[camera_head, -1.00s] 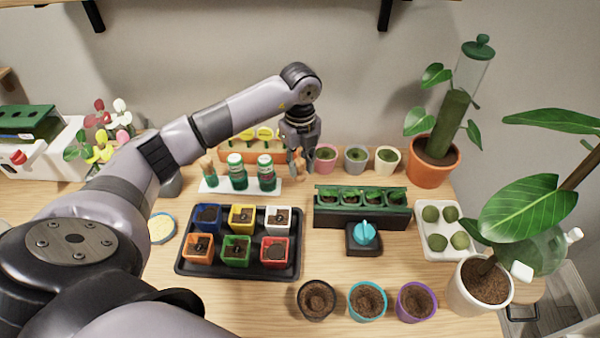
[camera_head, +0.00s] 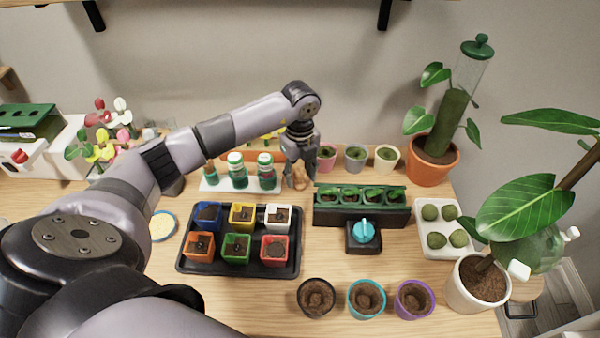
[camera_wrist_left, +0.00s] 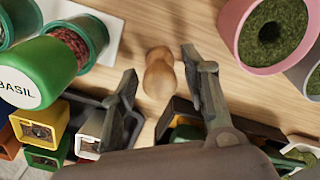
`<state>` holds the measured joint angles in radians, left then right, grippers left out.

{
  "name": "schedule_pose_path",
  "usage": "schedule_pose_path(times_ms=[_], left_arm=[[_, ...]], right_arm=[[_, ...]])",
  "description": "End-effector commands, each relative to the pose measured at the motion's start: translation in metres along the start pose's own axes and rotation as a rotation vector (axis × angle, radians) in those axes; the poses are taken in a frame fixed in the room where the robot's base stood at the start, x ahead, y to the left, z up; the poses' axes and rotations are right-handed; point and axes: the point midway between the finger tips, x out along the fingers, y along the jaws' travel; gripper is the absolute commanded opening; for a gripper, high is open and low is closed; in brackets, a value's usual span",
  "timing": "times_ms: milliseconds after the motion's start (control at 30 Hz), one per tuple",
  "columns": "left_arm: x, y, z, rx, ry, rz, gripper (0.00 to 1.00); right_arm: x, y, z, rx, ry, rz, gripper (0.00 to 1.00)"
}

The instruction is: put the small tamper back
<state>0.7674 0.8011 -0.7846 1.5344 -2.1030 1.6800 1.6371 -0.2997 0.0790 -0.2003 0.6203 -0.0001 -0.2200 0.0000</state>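A small wooden tamper (camera_head: 295,181) with a rounded knob shows at the fingers of my left gripper (camera_head: 300,177), low over the table at the back, right of the white rack. In the left wrist view the tamper (camera_wrist_left: 158,73) stands between the two fingertips of the left gripper (camera_wrist_left: 161,70), with bare table visible on both sides of it. The fingers are apart and do not appear to press on it. Its foot is partly hidden from the head camera. My right gripper is not in view.
A white rack (camera_head: 207,187) with green-capped jars stands close left of the gripper. A green planter box (camera_head: 360,217) is close right, and small pots, one pink (camera_head: 326,157), stand behind. A black tray (camera_head: 235,268) of coloured pots lies in front.

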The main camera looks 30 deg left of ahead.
Motion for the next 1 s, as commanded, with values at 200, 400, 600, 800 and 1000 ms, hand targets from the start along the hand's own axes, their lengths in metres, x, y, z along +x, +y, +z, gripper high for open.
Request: schedule_pose_path(times_ms=[200, 400, 600, 800, 1000], left_arm=[[0.0, 0.0, 0.0, 0.0, 0.0, 0.0, 0.45], [-0.008, -0.001, 0.001, 0.0, -0.001, -0.003, 0.45], [-0.045, -0.001, 0.001, 0.0, -0.003, -0.006, 0.45], [-0.088, -0.001, 0.0, 0.001, -0.002, -0.005, 0.45], [-0.116, -0.001, 0.0, 0.0, -0.001, -0.002, 0.45]], right_arm=[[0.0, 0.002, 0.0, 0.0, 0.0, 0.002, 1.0], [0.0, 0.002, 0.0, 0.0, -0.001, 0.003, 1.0], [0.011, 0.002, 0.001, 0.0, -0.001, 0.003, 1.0], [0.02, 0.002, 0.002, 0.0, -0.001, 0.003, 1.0], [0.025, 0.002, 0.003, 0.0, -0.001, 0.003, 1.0]])
